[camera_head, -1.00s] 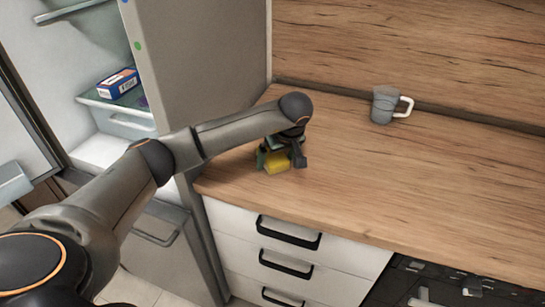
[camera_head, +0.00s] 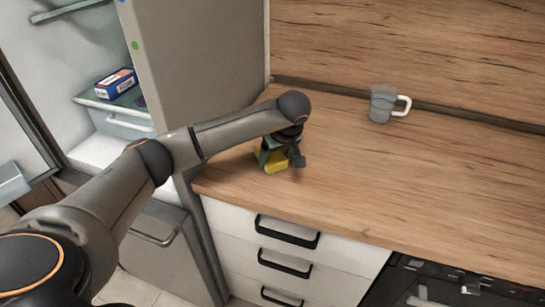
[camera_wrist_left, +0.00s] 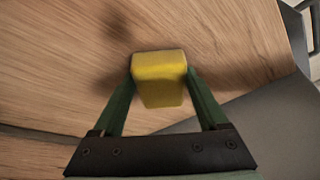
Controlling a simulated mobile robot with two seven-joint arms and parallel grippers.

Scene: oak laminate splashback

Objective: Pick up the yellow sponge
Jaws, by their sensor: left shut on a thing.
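The yellow sponge (camera_head: 272,161) is at the left end of the wooden counter, partly hidden by my left gripper (camera_head: 277,153). In the left wrist view the sponge (camera_wrist_left: 159,78) sits between the two green fingers of the left gripper (camera_wrist_left: 160,82). The fingers are shut on its two sides. I cannot tell for sure whether the sponge touches the counter or is slightly above it. My right gripper is not in view.
A grey mug (camera_head: 382,104) with a white handle stands at the back of the counter (camera_head: 400,180). An open fridge (camera_head: 100,150) with a blue box (camera_head: 116,83) on a shelf is at the left. White drawers (camera_head: 285,250) are below. The counter's middle is clear.

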